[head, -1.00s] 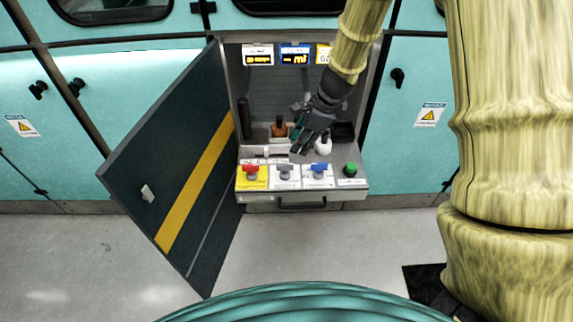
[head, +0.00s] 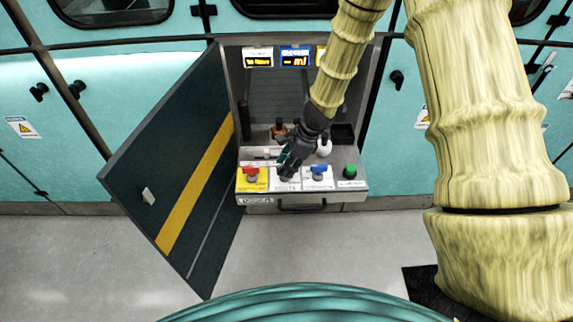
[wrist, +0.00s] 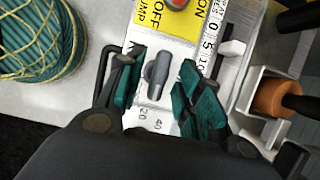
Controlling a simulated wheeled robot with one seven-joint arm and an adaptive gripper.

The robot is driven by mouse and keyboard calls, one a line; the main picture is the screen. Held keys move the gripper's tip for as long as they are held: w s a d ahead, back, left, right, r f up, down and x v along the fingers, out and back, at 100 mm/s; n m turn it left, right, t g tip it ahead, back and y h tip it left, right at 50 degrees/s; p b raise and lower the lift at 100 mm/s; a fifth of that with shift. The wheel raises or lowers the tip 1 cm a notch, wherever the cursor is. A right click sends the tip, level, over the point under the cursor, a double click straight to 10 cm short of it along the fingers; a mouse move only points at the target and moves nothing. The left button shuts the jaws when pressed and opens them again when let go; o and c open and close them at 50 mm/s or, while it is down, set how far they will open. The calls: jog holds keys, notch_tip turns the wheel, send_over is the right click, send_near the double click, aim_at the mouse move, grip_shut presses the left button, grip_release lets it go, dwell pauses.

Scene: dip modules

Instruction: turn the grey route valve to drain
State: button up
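The grey route valve (wrist: 158,72) shows in the wrist view as a grey lever handle on a white plate, between my two fingers. In the wrist view my gripper (wrist: 165,95) is open, with one teal-padded finger on each side of the handle and gaps showing. Its label is mostly hidden, so I cannot read the drain mark.
A blue valve (head: 318,170) and a green button (head: 350,171) are to the right. An orange-brown bottle (wrist: 275,98) stands in a holder behind. The dark door (head: 170,170) hangs open at left.

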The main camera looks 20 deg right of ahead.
jog(key=shift+f, duration=0.1)
grip_shut()
dwell(0.4)
jog(key=n+g+p, duration=0.1)
jog(key=n+p, duration=0.1)
jog(key=p, duration=0.1)
jog(key=shift+r+n, duration=0.2)
jog(key=shift+n, duration=0.2)
jog(key=n+g+p, duration=0.1)
jog(key=n, duration=0.1)
jog(key=shift+w+f+n, duration=0.1)
jog(key=shift+n, duration=0.2)
jog(key=n+g, duration=0.1)
jog(key=n, duration=0.2)
jog(key=n+g+h, duration=0.1)
jog(key=n, duration=0.2)
jog(key=shift+w+a+f+p, duration=0.1)
jog(key=shift+w+p, duration=0.05)
jog(key=shift+p, duration=0.2)
jog(key=n+h, duration=0.1)
jog(key=n, duration=0.2)
jog(key=n+g+h, duration=0.1)
jog(key=n, duration=0.2)
jog(key=shift+a+n, duration=0.1)
jog(key=shift+n, duration=0.2)
jog(key=shift+g, duration=0.3)
